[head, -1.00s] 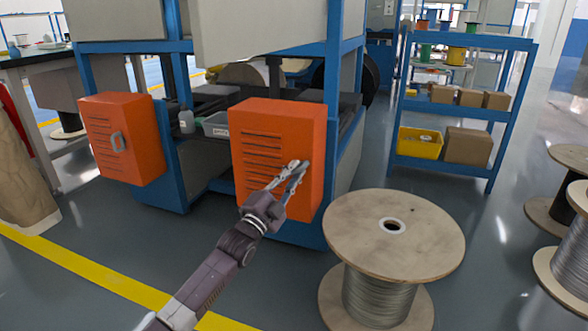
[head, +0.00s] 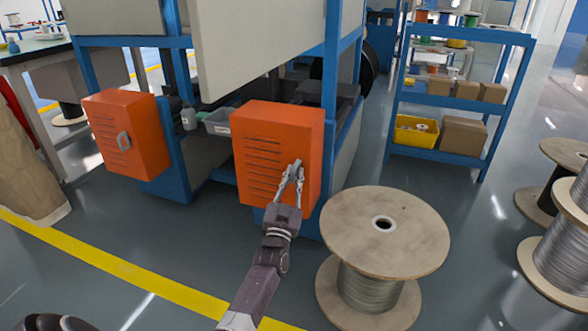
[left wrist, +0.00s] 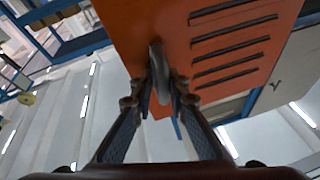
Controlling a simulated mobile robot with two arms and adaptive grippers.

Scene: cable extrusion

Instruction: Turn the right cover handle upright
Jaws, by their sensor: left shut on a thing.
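The right orange cover (head: 262,150) has horizontal slots and is mounted low on the blue-framed machine. My left gripper (head: 293,172) is at the right part of its front face. In the left wrist view, the gripper (left wrist: 163,90) is shut on the cover's grey handle (left wrist: 157,58), which stands between the fingers against the orange face. The fingers hide most of the handle in the head view, so its exact tilt is hard to tell there. My right gripper is not in view.
A large wooden cable spool (head: 345,225) stands on the floor just right of the cover. Another orange cover (head: 112,150) with a grey handle is at the left. A blue shelf (head: 440,112) with boxes stands behind. The floor in front is mostly clear.

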